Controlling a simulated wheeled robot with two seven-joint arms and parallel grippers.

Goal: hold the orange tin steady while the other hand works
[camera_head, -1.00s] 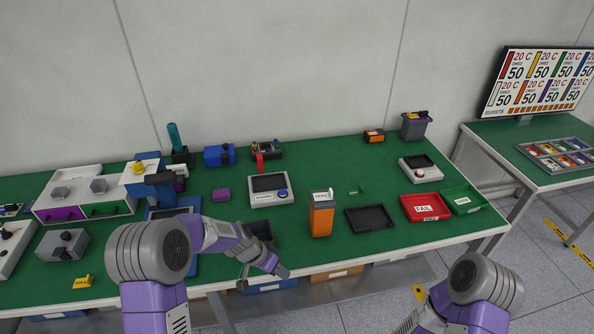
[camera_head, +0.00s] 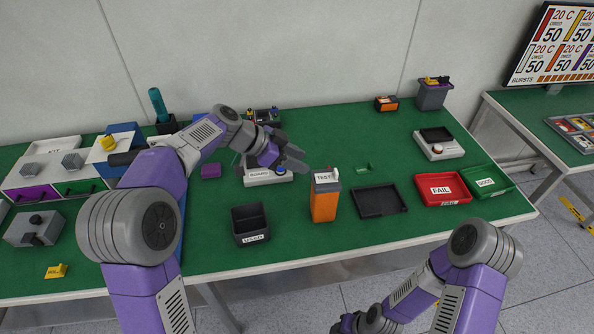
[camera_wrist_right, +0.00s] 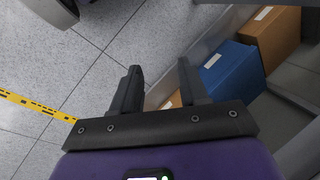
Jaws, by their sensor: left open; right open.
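My right gripper (camera_head: 352,322) is low at the bottom edge in the head view, away from the bench top. In the right wrist view its jaws (camera_wrist_right: 160,88) are open and empty over the floor.
A black bin (camera_head: 250,224) stands left of the tin, and a black tray (camera_head: 380,202) lies to its right. Red FAIL (camera_head: 442,189) and green GOOD (camera_head: 488,183) trays sit further right. A blue box (camera_wrist_right: 230,68) shows below the bench in the wrist view.

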